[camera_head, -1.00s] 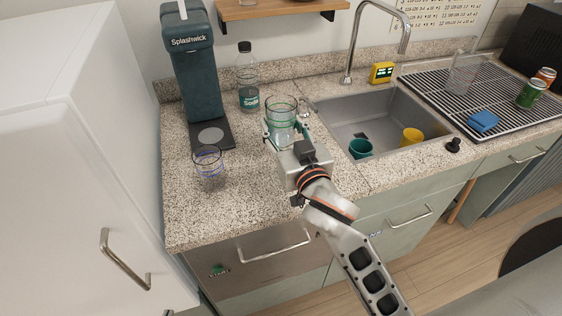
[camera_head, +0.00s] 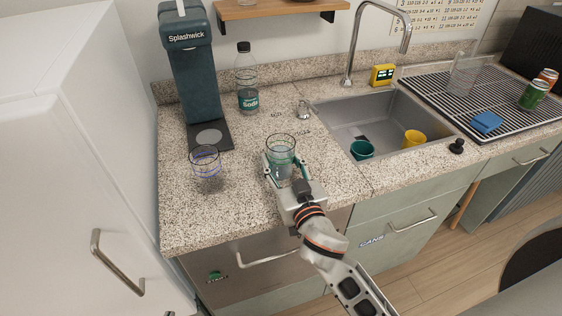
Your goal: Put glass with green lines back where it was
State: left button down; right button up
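The glass with green lines (camera_head: 281,149) is a clear tumbler at the middle of the left counter section, upright. My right gripper (camera_head: 282,170) has a finger on either side of it and appears shut on it. I cannot tell whether its base touches the counter or hangs just above it. A similar glass with blue-purple lines (camera_head: 206,164) stands on the counter to its left, apart from it. My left gripper is not in view.
A dark teal Splashwick machine (camera_head: 190,75) and a soda bottle (camera_head: 246,80) stand behind. The sink (camera_head: 376,121) to the right holds a teal cup (camera_head: 362,149) and a yellow cup (camera_head: 413,138). Counter (camera_head: 230,215) in front of the glasses is clear.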

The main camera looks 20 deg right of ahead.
jog(key=shift+f, duration=0.1)
jog(key=o, duration=1.3)
jog(key=shift+r, duration=0.25)
jog(key=s+b, duration=0.1)
jog(key=s, duration=0.4)
jog(key=s+b, duration=0.1)
jog(key=s, duration=0.4)
jog(key=shift+s+d+f, duration=0.15)
jog(key=shift+s, duration=0.85)
